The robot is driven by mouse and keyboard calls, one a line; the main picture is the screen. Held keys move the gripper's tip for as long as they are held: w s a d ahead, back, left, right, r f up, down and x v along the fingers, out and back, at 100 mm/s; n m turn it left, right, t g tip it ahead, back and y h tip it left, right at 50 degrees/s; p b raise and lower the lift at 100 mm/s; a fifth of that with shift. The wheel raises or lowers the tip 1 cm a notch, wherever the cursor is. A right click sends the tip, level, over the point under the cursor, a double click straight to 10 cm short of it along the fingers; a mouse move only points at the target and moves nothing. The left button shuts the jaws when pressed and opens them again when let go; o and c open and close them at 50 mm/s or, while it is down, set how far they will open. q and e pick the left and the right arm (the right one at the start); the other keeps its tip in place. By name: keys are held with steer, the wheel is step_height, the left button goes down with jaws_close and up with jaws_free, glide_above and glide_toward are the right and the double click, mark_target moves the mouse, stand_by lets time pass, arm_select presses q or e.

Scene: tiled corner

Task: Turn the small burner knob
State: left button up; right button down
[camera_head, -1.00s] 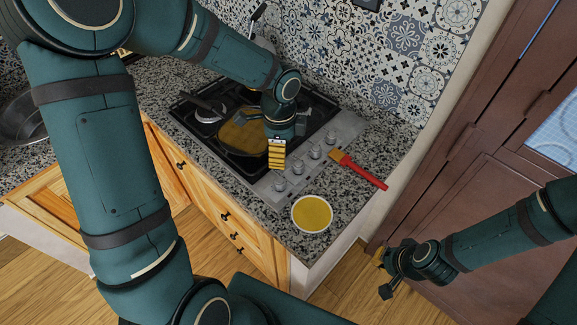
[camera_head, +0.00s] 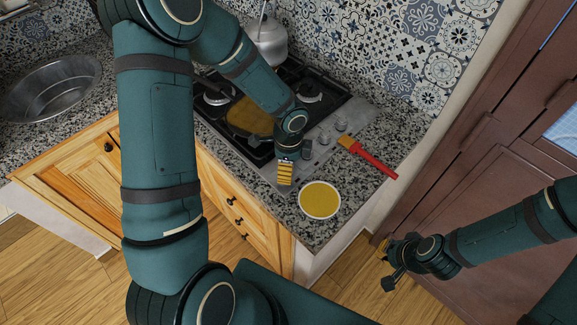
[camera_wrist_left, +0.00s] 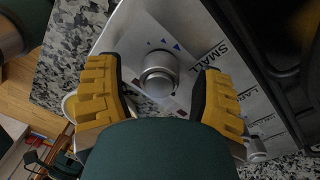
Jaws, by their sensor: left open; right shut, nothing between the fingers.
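In the left wrist view a round silver knob (camera_wrist_left: 158,72) stands on the steel panel, with blue triangle marks and the word SMALL (camera_wrist_left: 207,40) printed beside it. My left gripper (camera_wrist_left: 160,78) is open, one yellow-padded finger on each side of the knob, with gaps between pads and knob. In the head view my left gripper (camera_head: 286,172) is over the near end of the knob row and hides the knob there; other knobs (camera_head: 324,138) show behind it. My right gripper (camera_head: 388,264) is shut and empty, low at the right, away from the counter.
The black hob (camera_head: 272,92) holds a pan (camera_head: 250,118) and a kettle (camera_head: 268,42). A bowl of yellow contents (camera_head: 320,200) and a red-handled brush (camera_head: 368,158) lie near the gripper on the granite counter. A metal sink (camera_head: 52,88) is at the left.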

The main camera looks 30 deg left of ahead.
arm_select(q)
jaws_close()
stand_by(0.5)
steer(key=n+b, duration=0.2)
steer(key=n, duration=0.1)
steer(key=shift+f+b, duration=0.15)
steer(key=shift+b, duration=0.15)
steer(key=n+b, duration=0.2)
steer(key=n, duration=0.2)
steer(key=shift+n, duration=0.4)
steer(key=shift+n+b, duration=0.9)
steer(key=shift+n, duration=0.5)
